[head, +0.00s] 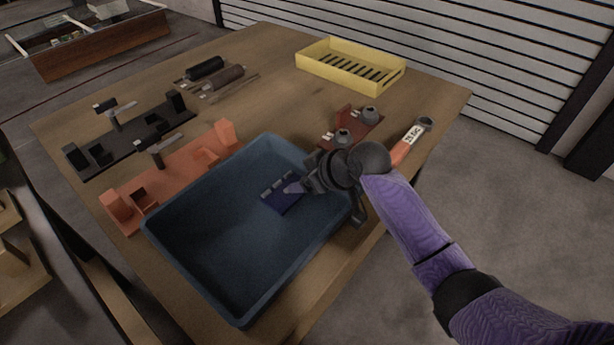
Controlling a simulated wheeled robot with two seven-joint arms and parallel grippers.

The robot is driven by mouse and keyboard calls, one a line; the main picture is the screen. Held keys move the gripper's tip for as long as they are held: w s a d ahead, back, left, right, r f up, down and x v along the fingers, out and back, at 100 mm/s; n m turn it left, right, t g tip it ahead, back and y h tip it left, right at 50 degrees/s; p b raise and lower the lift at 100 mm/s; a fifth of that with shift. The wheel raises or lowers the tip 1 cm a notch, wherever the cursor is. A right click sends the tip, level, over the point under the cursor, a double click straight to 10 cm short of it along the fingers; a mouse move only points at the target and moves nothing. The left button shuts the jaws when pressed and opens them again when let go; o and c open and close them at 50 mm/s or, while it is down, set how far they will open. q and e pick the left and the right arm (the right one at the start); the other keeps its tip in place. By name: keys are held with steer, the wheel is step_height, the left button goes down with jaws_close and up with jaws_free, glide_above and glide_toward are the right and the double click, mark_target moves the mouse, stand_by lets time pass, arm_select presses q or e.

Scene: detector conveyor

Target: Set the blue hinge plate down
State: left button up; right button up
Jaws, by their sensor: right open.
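The blue hinge plate (280,201) is small and dark blue with pale knuckles along its upper-left edge. It is inside the blue tray (173,265), toward the tray's right side. My right gripper (297,188) reaches in over the tray's right rim, its fingertips at the plate's right edge. The jaws are open, and the gripper body hides part of the plate's surroundings. I cannot tell whether the fingers still touch the plate. My left gripper is not in view.
An orange fixture (172,176) stands left of the tray, with a black fixture (128,140) behind it. A yellow slotted crate (350,66) is at the back. A red hinge piece (345,130) and a labelled orange tool (410,142) lie near my right arm. The table's back middle is clear.

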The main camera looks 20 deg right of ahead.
steer(key=shift+r, duration=0.2)
arm_select(q)
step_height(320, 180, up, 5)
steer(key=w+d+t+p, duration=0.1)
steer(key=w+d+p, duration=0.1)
steer(key=p, duration=0.3)
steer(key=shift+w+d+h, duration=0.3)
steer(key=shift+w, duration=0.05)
arm_select(e)
steer(key=v, duration=1.2)
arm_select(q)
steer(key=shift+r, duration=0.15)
arm_select(e)
steer(key=shift+a+f, duration=0.1)
